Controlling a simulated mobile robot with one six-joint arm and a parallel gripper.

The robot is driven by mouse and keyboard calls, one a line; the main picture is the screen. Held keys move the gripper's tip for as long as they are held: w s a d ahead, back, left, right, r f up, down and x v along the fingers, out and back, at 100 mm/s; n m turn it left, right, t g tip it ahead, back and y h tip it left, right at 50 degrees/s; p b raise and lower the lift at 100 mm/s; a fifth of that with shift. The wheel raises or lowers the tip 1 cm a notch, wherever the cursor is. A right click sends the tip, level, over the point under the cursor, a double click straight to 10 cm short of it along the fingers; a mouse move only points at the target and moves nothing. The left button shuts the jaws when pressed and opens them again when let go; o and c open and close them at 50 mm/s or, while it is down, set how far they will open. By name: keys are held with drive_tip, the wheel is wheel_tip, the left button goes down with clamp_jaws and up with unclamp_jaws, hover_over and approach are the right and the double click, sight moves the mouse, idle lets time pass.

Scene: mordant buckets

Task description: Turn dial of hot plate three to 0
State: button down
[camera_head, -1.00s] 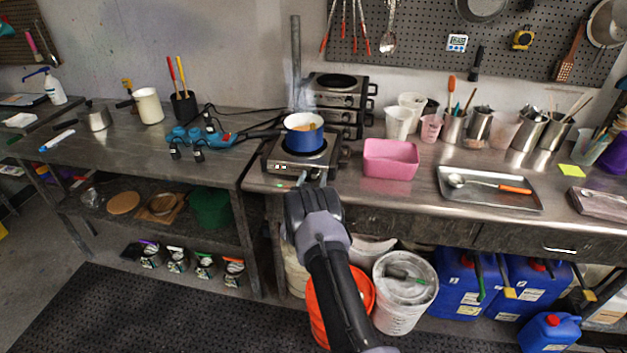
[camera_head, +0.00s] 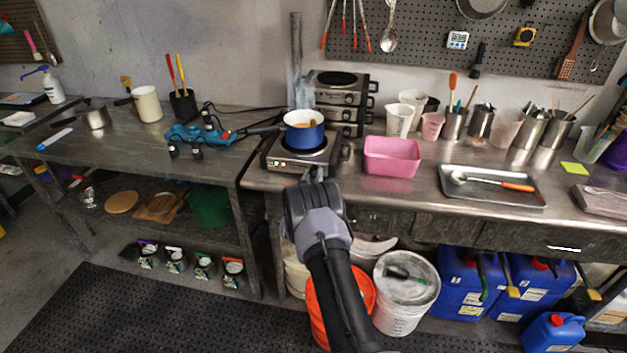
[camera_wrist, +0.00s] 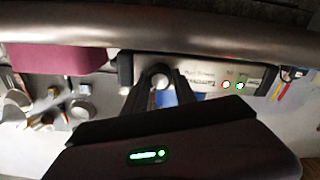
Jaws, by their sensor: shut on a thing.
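A hot plate (camera_head: 283,163) stands at the front left of the right bench, with a blue pot (camera_head: 304,137) on its top. Its front panel (camera_wrist: 205,77) fills the middle of the wrist view, with a red and a green light lit. My gripper (camera_head: 312,174) is at the right part of that panel, in front of the bench edge. In the wrist view my gripper (camera_wrist: 158,80) is shut on the small round dial (camera_wrist: 160,81). The fingers mostly hide the dial, so its setting cannot be read.
A pink tub (camera_head: 391,170) stands close to the right of the hot plate. Stacked hot plates (camera_head: 341,98) stand behind it. A metal tray (camera_head: 492,199) lies farther right. Blue-cased gear with cables (camera_head: 198,133) is on the left bench.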

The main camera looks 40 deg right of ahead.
drive_tip(key=n+b, duration=0.1)
drive_tip(key=n, duration=0.1)
drive_tip(key=n+b, duration=0.1)
drive_tip(key=shift+f+n, duration=0.2)
drive_tip(key=shift+n, duration=0.2)
drive_tip(key=n+b, duration=0.1)
drive_tip(key=n, duration=0.2)
drive_tip(key=shift+n+b, duration=0.3)
drive_tip(key=shift+b, duration=0.05)
drive_tip(key=n, duration=0.3)
drive_tip(key=shift+n+b, duration=0.4)
drive_tip(key=n, duration=0.3)
drive_tip(key=shift+r+n, duration=0.1)
drive_tip(key=shift+n, duration=0.2)
drive_tip(key=n, duration=0.5)
drive_tip(key=n+p, duration=0.1)
drive_tip(key=n, duration=0.4)
drive_tip(key=shift+n, duration=0.4)
